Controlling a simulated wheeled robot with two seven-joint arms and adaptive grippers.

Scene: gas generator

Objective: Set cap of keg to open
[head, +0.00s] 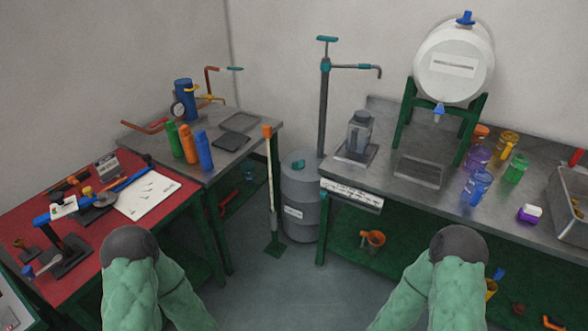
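A white keg (455,65) lies on its side in a green stand (470,127) on the right workbench. A blue cap (466,18) sits on its top, and a light blue tap (438,112) is at its lower front. I cannot tell whether the cap is open or shut. A grey drum (301,205) with a teal cap (298,164) stands on the floor between the benches. My two green-sleeved arms show at the bottom, left and right, well away from the keg. Neither gripper is in view.
The right bench (390,187) holds a clear canister (360,132), a drip grate (419,171) and several coloured cups and bottles. A tall pump (325,100) rises behind the drum. Left are a red bench (90,260) and a grey bench (220,165). The floor between my arms is clear.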

